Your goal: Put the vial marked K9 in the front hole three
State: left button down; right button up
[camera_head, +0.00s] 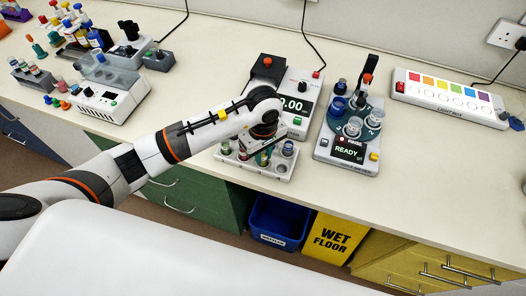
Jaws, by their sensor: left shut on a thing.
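A white vial rack (256,169) stands near the bench's front edge, with several capped vials in it. My left gripper (265,141) is over the middle of this rack, pointing down, and shut on a vial (263,157) with a greenish body. The wrist hides the vial's top and part of the rack's back row. I cannot tell whether the vial's lower end is in a hole or just above one. The K9 mark is too small to read. My right gripper is out of view.
A balance (294,105) stands right behind the rack. A light box (449,98) lies farther right. Open bench lies left of the rack, before the white machine (110,97).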

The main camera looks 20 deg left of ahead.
pick_arm(q)
jog(key=shift+f, duration=0.3)
jog(key=c, duration=1.3)
grip_release()
jog(key=shift+r, duration=0.1)
jog(key=shift+o, duration=0.2)
jog(key=shift+r, duration=0.2)
jog(key=shift+r+p, duration=0.4)
jog(key=shift+p, duration=0.2)
jog(key=shift+w+r+b, duration=0.1)
jog(key=shift+r+b, duration=0.35)
jog(key=shift+b, duration=0.3)
notch_tip(320, 180, up, 11)
jog(key=b, duration=0.2)
jog(key=shift+f+b, duration=0.2)
jog(key=shift+b, duration=0.15)
